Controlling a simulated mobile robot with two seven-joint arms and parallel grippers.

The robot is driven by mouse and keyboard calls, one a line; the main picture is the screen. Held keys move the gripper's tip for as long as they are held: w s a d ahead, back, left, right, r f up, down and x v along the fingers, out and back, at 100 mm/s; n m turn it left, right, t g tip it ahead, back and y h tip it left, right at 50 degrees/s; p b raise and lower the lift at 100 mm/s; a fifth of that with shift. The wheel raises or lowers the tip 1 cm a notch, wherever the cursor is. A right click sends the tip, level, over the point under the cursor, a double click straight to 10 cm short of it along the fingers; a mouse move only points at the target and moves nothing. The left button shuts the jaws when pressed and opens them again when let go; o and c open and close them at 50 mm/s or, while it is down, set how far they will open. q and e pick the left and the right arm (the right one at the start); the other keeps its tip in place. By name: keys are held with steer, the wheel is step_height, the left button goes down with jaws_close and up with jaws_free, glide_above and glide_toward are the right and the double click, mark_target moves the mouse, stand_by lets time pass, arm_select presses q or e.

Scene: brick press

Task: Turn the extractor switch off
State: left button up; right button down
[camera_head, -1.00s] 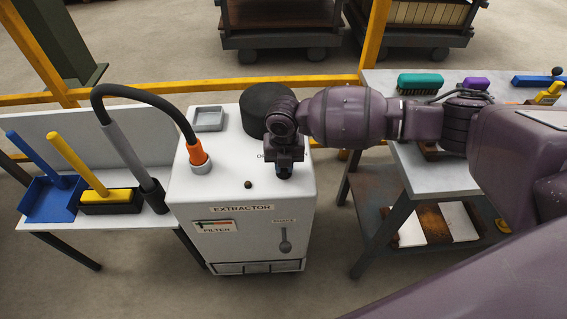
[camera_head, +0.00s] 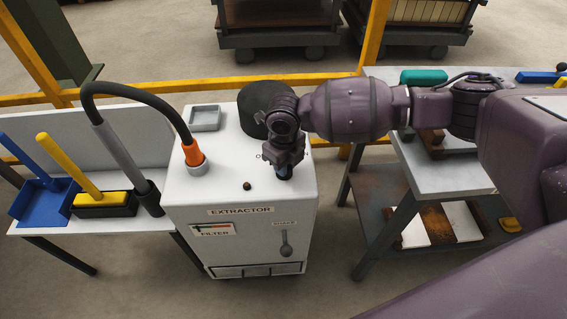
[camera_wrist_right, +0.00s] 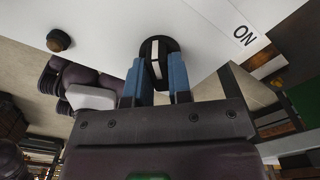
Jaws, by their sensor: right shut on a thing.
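The extractor (camera_head: 190,222) is a white cabinet in the middle of the head view, with an EXTRACTOR label on its front. Its switch (camera_wrist_right: 155,50), a black round knob with a pale line across its grip, shows in the right wrist view beside an ON label (camera_wrist_right: 243,36). My right gripper (camera_wrist_right: 156,80) has its blue fingers on either side of the knob's grip and is shut on it. In the head view my right gripper (camera_head: 284,172) points down at the cabinet top and hides the switch and part of the lettering. My left gripper is not in view.
A black hose with an orange cuff (camera_head: 193,153) rises from the cabinet top. A grey tray (camera_head: 205,118), a black cylinder (camera_head: 262,98) and a small dark knob (camera_head: 247,186) are also on top. A bench (camera_head: 440,178) stands to the right.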

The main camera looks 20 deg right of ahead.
steer(key=shift+n, duration=0.3)
stand_by(0.4)
steer(key=c, duration=1.3)
jaws_free()
steer(key=shift+o, duration=1.3)
step_height(320, 180, up, 10)
steer(key=shift+f+p, duration=0.2)
steer(key=shift+p, duration=0.6)
steer(key=shift+r, duration=0.65)
